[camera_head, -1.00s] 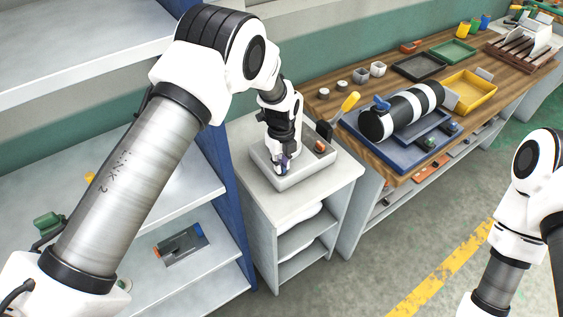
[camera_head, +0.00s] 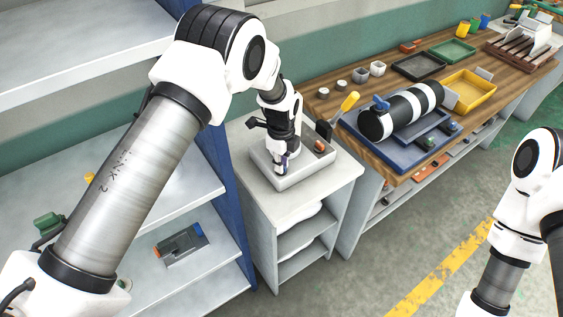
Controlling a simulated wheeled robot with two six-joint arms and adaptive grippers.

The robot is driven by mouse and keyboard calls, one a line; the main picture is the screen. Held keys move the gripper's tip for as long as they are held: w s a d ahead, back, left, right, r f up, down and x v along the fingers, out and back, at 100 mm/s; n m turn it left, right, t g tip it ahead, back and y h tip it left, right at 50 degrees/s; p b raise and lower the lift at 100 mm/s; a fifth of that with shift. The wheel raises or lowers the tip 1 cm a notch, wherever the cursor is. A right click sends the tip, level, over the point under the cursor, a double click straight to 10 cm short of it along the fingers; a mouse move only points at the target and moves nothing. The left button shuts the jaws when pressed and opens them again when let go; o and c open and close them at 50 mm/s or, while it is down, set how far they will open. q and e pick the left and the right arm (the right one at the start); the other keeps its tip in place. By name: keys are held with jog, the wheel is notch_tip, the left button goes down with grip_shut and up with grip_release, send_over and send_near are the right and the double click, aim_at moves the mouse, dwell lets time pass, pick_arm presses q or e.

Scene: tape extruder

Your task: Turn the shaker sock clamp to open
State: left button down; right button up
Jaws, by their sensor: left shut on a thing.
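My left gripper (camera_head: 282,165) points down at the grey box-like unit (camera_head: 305,173) on top of the white cabinet. It is shut on a small part at the left half of the unit, which I take to be the shaker sock clamp. My fingers hide nearly all of the clamp, so its angle cannot be read. A small bluish-purple spot shows at the fingers. An orange-red knob (camera_head: 320,146) sits on the right part of the unit's top, apart from my gripper. My right arm shows at the right edge, but its gripper is out of view.
The white cabinet (camera_head: 339,182) has open shelves below. A wooden bench (camera_head: 325,107) at its right holds a black-and-white striped cylinder (camera_head: 402,109) on a blue base, a yellow tray (camera_head: 470,90) and small pots. A blue-sided shelf rack stands left. The floor at lower right is clear.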

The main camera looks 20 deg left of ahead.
pick_arm(q)
jog(key=n, duration=0.6)
jog(key=shift+f, duration=0.1)
jog(key=n, duration=0.7)
jog(key=shift+b, duration=0.3)
jog(key=shift+s, duration=0.1)
jog(key=c, duration=1.2)
grip_release()
